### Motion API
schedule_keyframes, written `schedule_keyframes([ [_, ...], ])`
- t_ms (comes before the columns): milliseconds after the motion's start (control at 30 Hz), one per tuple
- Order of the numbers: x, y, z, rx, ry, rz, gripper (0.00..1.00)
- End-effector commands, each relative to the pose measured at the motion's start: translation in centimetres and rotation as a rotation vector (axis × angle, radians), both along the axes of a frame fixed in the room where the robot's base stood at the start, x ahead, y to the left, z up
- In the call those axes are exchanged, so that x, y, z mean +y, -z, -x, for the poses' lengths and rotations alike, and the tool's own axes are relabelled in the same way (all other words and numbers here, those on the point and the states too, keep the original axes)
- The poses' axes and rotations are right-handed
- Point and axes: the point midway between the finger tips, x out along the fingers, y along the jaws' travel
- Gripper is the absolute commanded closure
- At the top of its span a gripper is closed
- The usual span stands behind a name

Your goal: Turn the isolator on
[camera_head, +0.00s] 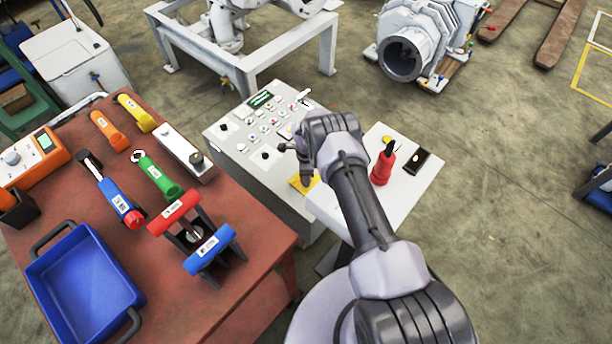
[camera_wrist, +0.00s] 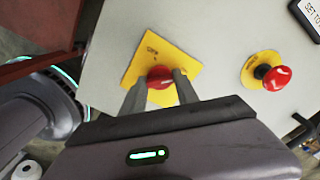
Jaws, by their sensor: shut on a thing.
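The isolator has a red knob (camera_wrist: 159,78) on a square yellow plate (camera_wrist: 150,48) on the control cabinet's pale face. The plate's markings are too small to read fully. In the wrist view my gripper (camera_wrist: 160,82) has its two fingers on either side of the red knob, shut on it. In the head view my gripper (camera_head: 306,172) reaches down to the yellow plate (camera_head: 298,187) at the cabinet's front edge. The knob is mostly hidden there behind the fingers.
A red mushroom button (camera_wrist: 277,78) on a round yellow plate sits right of the isolator. The control panel (camera_head: 268,128) has several small buttons. A red-brown table (camera_head: 255,215) with tools and a blue bin (camera_head: 85,285) lies left.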

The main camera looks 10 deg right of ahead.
Motion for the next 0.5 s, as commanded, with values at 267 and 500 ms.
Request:
schedule_keyframes([
  [267, 0.01, 0.01, 0.02, 0.001, 0.0, 0.0, 0.42],
  [500, 0.0, -0.87, 0.01, 0.001, 0.0, 0.0, 0.42],
])
